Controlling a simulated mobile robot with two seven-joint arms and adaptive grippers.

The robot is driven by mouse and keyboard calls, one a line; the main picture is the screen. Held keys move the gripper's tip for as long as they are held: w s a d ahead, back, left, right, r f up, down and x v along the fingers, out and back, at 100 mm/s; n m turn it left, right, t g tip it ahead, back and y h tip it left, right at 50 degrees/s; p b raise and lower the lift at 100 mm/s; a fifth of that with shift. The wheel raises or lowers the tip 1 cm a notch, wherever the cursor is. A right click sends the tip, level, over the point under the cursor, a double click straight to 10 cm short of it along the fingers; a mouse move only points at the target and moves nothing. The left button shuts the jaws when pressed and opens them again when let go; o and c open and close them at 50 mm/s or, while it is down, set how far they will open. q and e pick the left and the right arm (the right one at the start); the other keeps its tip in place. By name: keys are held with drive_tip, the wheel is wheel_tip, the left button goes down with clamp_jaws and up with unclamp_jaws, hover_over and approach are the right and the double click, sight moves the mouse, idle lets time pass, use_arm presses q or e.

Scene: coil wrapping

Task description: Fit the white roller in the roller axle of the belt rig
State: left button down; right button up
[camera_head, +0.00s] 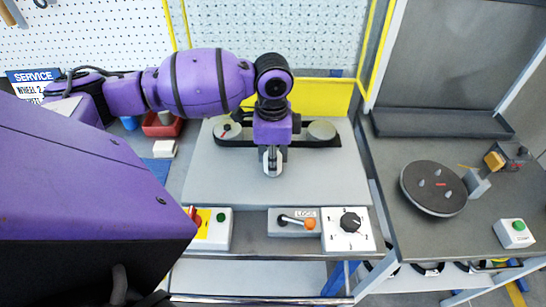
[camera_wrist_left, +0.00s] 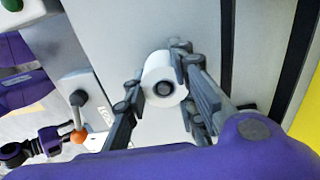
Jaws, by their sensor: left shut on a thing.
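My left gripper (camera_head: 272,163) points down over the middle of the belt rig's grey plate (camera_head: 220,185), in front of the black belt. It is shut on the white roller (camera_wrist_left: 154,71), which shows clearly in the left wrist view between the fingers, its dark round core facing the camera. In the head view the fingers mostly hide the roller. The belt (camera_head: 292,143) runs between a left pulley (camera_head: 228,129) and a right pulley (camera_head: 322,130). I cannot make out the roller axle; the gripper and wrist cover the belt's middle.
On the rig's front edge are a red-and-green button box (camera_head: 211,229), a LOCK lever with an orange knob (camera_head: 309,224) and a dial box (camera_head: 349,229). A yellow panel (camera_head: 325,95) stands behind. A side bench at right carries a black turntable (camera_head: 433,188).

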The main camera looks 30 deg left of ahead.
use_arm(q)
drive_tip(key=shift+f, duration=0.15)
drive_tip(key=c, duration=1.4)
unclamp_jaws()
drive_tip(key=shift+o, duration=0.2)
wheel_tip(320, 180, up, 12)
